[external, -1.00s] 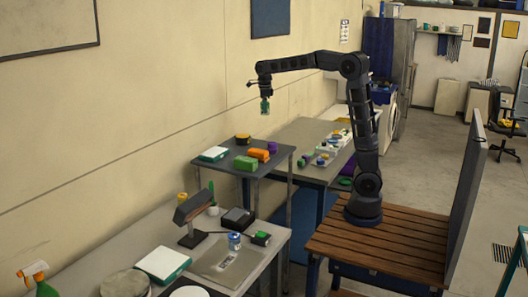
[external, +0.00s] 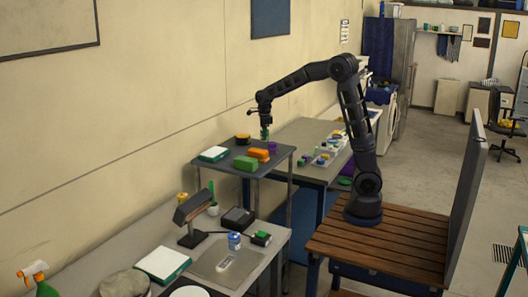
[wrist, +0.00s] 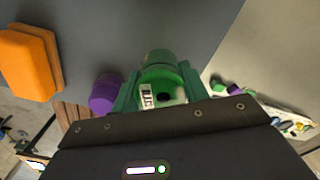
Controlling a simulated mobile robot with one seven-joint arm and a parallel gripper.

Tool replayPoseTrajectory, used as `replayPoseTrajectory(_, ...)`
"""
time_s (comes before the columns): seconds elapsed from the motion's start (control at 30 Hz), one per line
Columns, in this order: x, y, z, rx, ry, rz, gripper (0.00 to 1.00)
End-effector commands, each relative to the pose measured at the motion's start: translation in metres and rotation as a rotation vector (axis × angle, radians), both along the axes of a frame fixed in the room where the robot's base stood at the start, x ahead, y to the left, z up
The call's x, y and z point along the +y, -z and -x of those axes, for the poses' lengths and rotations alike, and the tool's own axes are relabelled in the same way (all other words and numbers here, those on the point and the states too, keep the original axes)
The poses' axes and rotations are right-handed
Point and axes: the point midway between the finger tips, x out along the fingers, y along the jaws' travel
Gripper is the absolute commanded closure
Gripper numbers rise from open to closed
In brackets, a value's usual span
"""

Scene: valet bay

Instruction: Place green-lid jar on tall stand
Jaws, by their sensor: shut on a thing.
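My gripper (external: 265,124) is over the far right part of the tall stand (external: 276,168), a dark grey raised table. It is shut on the green-lid jar (wrist: 163,72), which fills the space between the green fingers in the wrist view and carries a white label. The jar also shows in the external view (external: 265,134), hanging upright at or just above the stand top. I cannot tell whether its base touches the surface. A purple object (wrist: 106,93) stands close beside the jar in the wrist view.
An orange block (external: 259,154), a green block (external: 246,163), a dark round item with yellow (external: 243,138) and a white-and-green box (external: 214,153) sit on the stand. A lower table (external: 300,132) with small coloured items is behind. A cluttered bench (external: 205,262) is in front.

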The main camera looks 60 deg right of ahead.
Motion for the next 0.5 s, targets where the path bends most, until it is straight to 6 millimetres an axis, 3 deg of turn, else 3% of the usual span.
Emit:
replayPoseTrajectory(0.2, 0.0, 0.026, 0.0, 0.001, -0.001, 0.001, 0.78)
replayPoseTrajectory(0.5, 0.0, 0.027, 0.0, 0.001, -0.001, 0.001, 0.78)
